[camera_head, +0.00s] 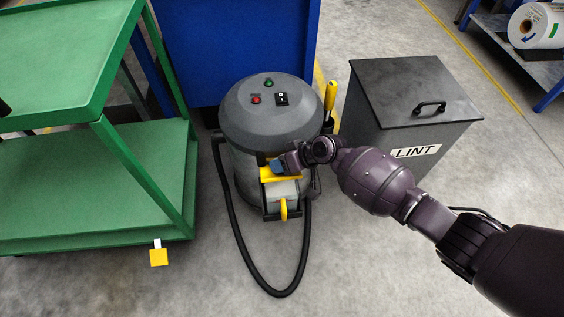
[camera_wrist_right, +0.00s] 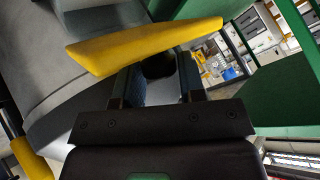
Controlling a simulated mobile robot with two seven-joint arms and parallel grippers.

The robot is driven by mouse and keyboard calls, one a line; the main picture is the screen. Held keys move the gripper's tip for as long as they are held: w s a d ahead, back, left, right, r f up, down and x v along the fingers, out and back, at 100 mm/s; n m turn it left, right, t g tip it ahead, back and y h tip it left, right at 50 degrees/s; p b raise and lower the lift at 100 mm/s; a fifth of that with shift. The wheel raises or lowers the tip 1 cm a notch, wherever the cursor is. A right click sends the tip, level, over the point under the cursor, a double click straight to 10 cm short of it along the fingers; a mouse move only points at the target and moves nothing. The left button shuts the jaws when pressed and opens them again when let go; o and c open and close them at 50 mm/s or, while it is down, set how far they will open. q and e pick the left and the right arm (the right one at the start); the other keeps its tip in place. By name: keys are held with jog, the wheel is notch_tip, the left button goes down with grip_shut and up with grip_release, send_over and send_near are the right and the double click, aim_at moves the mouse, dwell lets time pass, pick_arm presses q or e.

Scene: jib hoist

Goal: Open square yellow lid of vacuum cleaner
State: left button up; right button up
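The grey vacuum cleaner (camera_head: 268,112) stands on the floor in the middle of the head view. Its square yellow lid (camera_head: 283,178) is on the front, above a small box with a yellow latch (camera_head: 284,208). My right gripper (camera_head: 278,166) is at the lid and hides part of it. In the wrist view, the lid (camera_wrist_right: 145,45) shows as a tilted yellow slab across the two fingers (camera_wrist_right: 161,82). The fingers are apart, with a dark round shape between them. I cannot tell whether they touch the lid, or its exact angle. My left gripper is not in view.
A dark LINT bin (camera_head: 408,105) stands right of the vacuum. A black hose (camera_head: 243,255) loops on the floor in front. A blue cabinet (camera_head: 240,45) is behind. Floor at front right is clear.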

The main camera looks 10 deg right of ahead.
jog(key=o, duration=0.3)
jog(key=shift+o, duration=0.2)
jog(key=p+v, duration=0.3)
jog(key=v, duration=0.7)
jog(key=shift+s+d+r, duration=0.15)
jog(key=shift+d+r, duration=0.1)
jog(key=shift+r, duration=0.05)
jog(key=shift+c, duration=0.4)
